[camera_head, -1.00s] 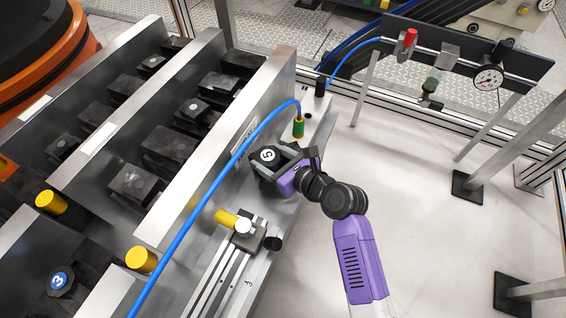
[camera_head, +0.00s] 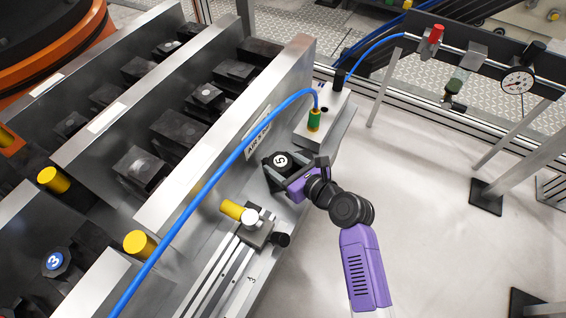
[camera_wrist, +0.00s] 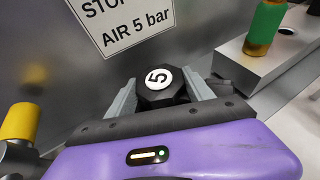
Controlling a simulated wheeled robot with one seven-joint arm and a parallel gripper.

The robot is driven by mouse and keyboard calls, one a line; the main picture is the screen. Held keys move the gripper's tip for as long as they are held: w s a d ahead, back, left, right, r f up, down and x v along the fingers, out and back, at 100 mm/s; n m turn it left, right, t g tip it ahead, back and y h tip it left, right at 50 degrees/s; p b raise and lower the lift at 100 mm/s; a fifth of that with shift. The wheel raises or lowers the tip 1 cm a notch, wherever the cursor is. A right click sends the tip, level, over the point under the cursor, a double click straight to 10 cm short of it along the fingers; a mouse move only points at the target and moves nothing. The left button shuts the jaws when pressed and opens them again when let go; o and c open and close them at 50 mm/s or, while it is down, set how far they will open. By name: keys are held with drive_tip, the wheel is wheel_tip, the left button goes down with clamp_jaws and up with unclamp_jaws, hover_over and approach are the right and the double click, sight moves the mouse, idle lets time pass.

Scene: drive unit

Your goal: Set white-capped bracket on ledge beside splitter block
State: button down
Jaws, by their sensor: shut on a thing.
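The white-capped bracket (camera_head: 281,160) is a dark block with a round white cap marked 5. My gripper (camera_head: 284,170) is shut on it, a grey finger on either side in the wrist view, where the cap (camera_wrist: 159,78) faces the camera. The splitter block (camera_head: 337,98) is a pale metal block with a green and gold fitting and a blue hose, beyond the bracket and apart from it. The bracket is over the metal ledge (camera_head: 262,262) along the cabinet side; its underside is hidden, so I cannot tell whether it touches.
A yellow-handled clamp (camera_head: 254,223) on a slotted rail is on the near side of the bracket. The blue hose (camera_head: 212,170) arches across the cabinet left of my gripper. A STOP AIR 5 bar sign (camera_wrist: 122,22) is on the wall behind.

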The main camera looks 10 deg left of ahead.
drive_tip(key=shift+w+r, duration=0.1)
drive_tip(key=shift+r, duration=0.05)
drive_tip(key=shift+c, duration=2)
unclamp_jaws()
drive_tip(key=shift+f, duration=0.25)
drive_tip(key=shift+r, duration=0.1)
drive_tip(key=shift+s+d+r, duration=0.15)
drive_tip(key=shift+s+d, duration=0.05)
drive_tip(key=shift+s, duration=0.1)
drive_tip(key=p+v, duration=0.4)
drive_tip(key=v, duration=0.7)
drive_tip(key=shift+s+d+r, duration=0.1)
drive_tip(key=shift+s+d, duration=0.05)
